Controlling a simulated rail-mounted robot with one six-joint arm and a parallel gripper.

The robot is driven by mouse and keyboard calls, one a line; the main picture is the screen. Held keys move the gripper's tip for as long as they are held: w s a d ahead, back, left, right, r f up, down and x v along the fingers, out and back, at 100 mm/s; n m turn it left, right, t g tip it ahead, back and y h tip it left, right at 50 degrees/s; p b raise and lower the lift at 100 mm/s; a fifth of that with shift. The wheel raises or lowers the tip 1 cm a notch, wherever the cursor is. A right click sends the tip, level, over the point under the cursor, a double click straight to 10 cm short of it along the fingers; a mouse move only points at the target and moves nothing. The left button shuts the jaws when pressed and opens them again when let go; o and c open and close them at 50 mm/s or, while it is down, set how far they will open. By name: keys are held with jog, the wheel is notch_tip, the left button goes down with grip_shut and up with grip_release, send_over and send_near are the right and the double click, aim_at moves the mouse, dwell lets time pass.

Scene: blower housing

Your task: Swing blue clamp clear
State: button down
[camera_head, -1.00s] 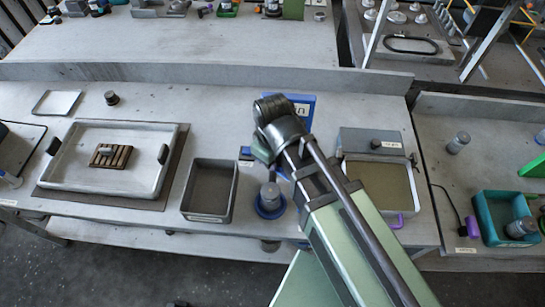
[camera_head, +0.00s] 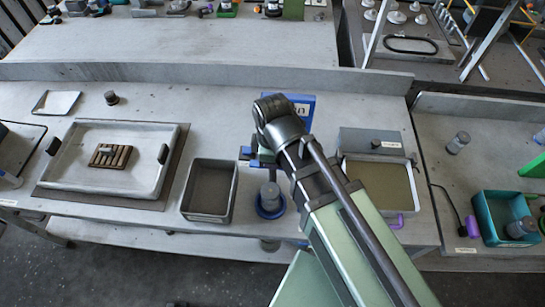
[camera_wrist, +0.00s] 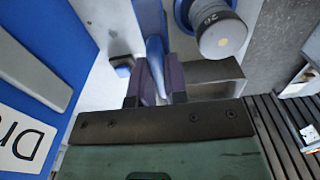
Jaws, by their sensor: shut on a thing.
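My gripper (camera_wrist: 159,82) is shut on a blue bar, the blue clamp (camera_wrist: 154,50), which runs up between the two dark purple fingers in the wrist view. In the head view, blue parts that look like the clamp (camera_head: 246,153) show at the lower left of my wrist. My arm hides the rest of it and the fingertips. A grey cylinder in a blue ring (camera_head: 270,198) stands just in front of it. A grey capped cylinder (camera_wrist: 220,35) also shows right of the fingers in the wrist view, apart from them.
A blue panel with a white label (camera_wrist: 35,80) lies left of the fingers. A grey bin (camera_head: 210,190) and a large tray (camera_head: 80,185) are to the left. A shallow box (camera_head: 380,180) is to the right. Bare bench lies behind the bin.

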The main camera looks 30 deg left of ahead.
dwell(0.3)
jog(key=c, duration=1.1)
grip_release()
jog(key=shift+c, duration=0.2)
notch_tip(320, 180, up, 11)
jog(key=p, duration=1)
jog(key=shift+p, duration=0.4)
jog(key=shift+f, duration=0.1)
